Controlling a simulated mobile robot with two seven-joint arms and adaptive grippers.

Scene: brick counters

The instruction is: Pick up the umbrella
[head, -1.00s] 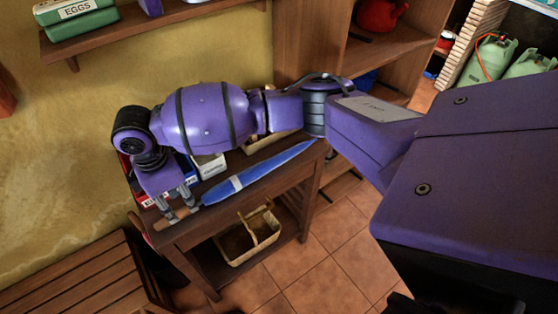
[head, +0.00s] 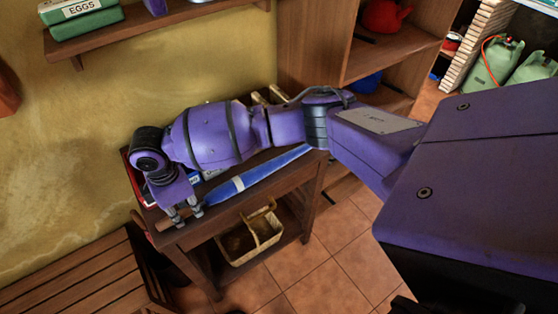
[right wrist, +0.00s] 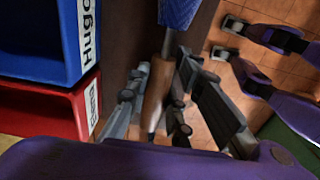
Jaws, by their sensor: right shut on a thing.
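The umbrella (head: 262,174) is blue and folded, with a pale strap. It lies lengthwise along the front part of the wooden table in the head view. Its blue canopy (right wrist: 178,12) and brown wooden handle (right wrist: 155,97) show in the right wrist view. My right gripper (head: 187,217) is at the handle end, pointing down, and hides most of the handle in the head view. In the right wrist view its grey fingers (right wrist: 163,85) are on both sides of the handle, shut on it. The umbrella appears still at table height.
A blue box (right wrist: 45,40) and a red box (right wrist: 50,108) stand close to the handle on the table (head: 225,212). A basket (head: 255,238) sits on the lower shelf. A slatted bench (head: 75,275) is at the lower left, and a wall shelf (head: 160,22) is above.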

